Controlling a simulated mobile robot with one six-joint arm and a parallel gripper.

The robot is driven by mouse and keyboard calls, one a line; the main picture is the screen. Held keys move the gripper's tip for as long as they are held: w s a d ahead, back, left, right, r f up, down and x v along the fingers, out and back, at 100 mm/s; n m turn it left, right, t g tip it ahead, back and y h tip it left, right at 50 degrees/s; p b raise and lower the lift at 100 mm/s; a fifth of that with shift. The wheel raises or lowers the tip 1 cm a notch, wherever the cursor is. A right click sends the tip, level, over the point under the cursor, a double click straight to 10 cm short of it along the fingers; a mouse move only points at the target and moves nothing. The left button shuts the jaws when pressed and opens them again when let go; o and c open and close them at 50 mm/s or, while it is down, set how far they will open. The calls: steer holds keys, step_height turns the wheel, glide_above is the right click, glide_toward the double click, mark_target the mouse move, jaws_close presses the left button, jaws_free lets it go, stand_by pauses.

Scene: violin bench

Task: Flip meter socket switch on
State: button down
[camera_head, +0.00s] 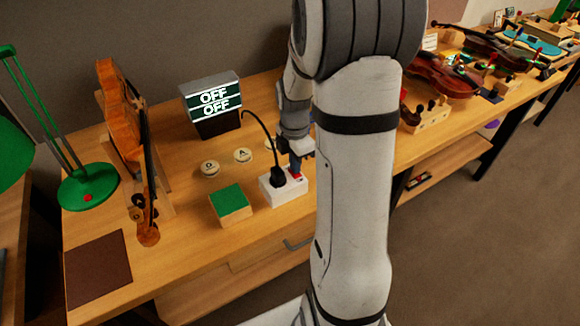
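The meter socket (270,194) is a white box near the front of the bench, with a black plug (278,178) in its left part. Its red switch (296,175) shows at the right end, just under my gripper. My arm hides the area to the right.
A black cord (262,124) arches from the plug toward the meter. A green-topped block (230,203) and several round discs (210,168) lie left of the socket. A violin (122,120) stands in a wooden holder beside a green lamp (88,187). More violins (445,75) lie at right.

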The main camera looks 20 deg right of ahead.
step_height(320, 180, up, 14)
steer(key=p, duration=0.2)
steer(key=shift+w, duration=0.3)
stand_by(0.3)
steer(key=s+a+r+m+t, duration=0.1)
steer(key=s+a+m, duration=0.4)
steer(key=s+m, duration=0.2)
steer(key=s+a+r+m+t, duration=0.1)
steer(key=s+a+m, duration=0.5)
steer(key=m, duration=0.6)
steer(key=s+t, duration=0.1)
steer(key=s, duration=0.1)
steer(key=shift+s, duration=0.3)
steer(key=shift+a, duration=0.1)
